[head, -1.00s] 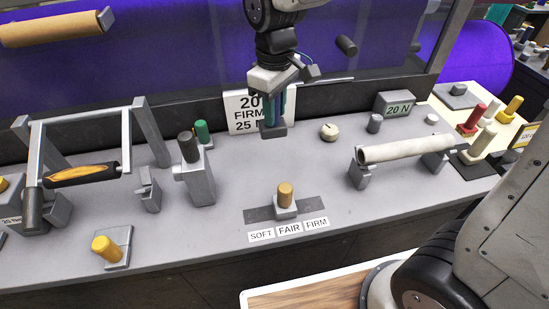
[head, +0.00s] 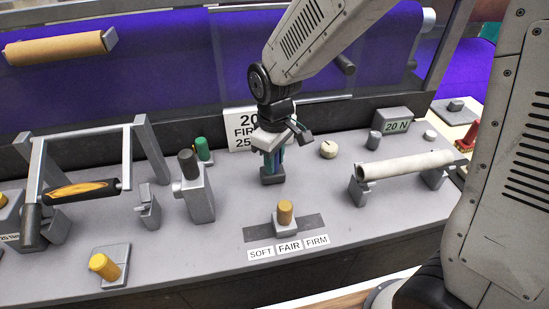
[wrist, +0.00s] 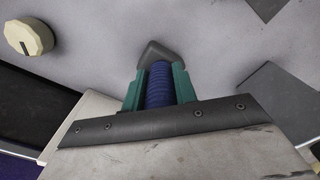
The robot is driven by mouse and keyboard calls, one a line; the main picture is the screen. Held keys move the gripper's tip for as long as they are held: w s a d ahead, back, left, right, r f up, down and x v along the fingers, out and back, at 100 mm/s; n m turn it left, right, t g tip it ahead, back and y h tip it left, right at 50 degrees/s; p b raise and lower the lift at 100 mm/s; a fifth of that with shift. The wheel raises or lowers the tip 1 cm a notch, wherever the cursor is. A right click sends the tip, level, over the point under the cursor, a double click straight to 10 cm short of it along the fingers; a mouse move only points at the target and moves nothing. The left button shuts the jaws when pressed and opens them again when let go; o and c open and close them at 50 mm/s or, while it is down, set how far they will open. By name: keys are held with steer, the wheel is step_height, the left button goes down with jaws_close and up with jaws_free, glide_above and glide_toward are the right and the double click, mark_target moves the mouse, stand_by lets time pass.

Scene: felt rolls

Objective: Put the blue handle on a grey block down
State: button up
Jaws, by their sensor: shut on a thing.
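My gripper (head: 273,163) points down over the bench, its teal fingers shut on the blue handle. The blue handle (wrist: 160,86) is ridged and upright between the fingers in the wrist view. Its dark grey block (head: 273,180) sits just below the fingertips, and part of it also shows in the wrist view (wrist: 158,54). The block is at or very near the grey bench top (head: 330,205); I cannot tell whether it touches. The fingers hide most of the handle in the head view.
A cream knob (head: 328,149) is to the right, a grey post (head: 199,190) to the left. A white sign (head: 242,130) stands behind.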

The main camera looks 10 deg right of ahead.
steer(key=shift+f, duration=0.15)
steer(key=o, duration=1)
steer(key=r, duration=0.7)
steer(key=shift+a, duration=0.25)
steer(key=shift+r, duration=0.35)
steer(key=shift+s+d+r, duration=0.15)
steer(key=shift+d+r, duration=0.05)
steer(key=shift+s+d+r+m+t, duration=0.2)
steer(key=shift+s+d+r+m, duration=1.3)
steer(key=shift+s+d, duration=1.55)
steer(key=shift+s+d+r+m+t, duration=0.2)
steer(key=shift+s+d+r+m, duration=1.65)
steer(key=shift+s, duration=1.9)
steer(key=shift+s+d+r+m+t, duration=0.2)
steer(key=shift+s+d+r+m, duration=0.85)
steer(key=shift+s+d, duration=2.2)
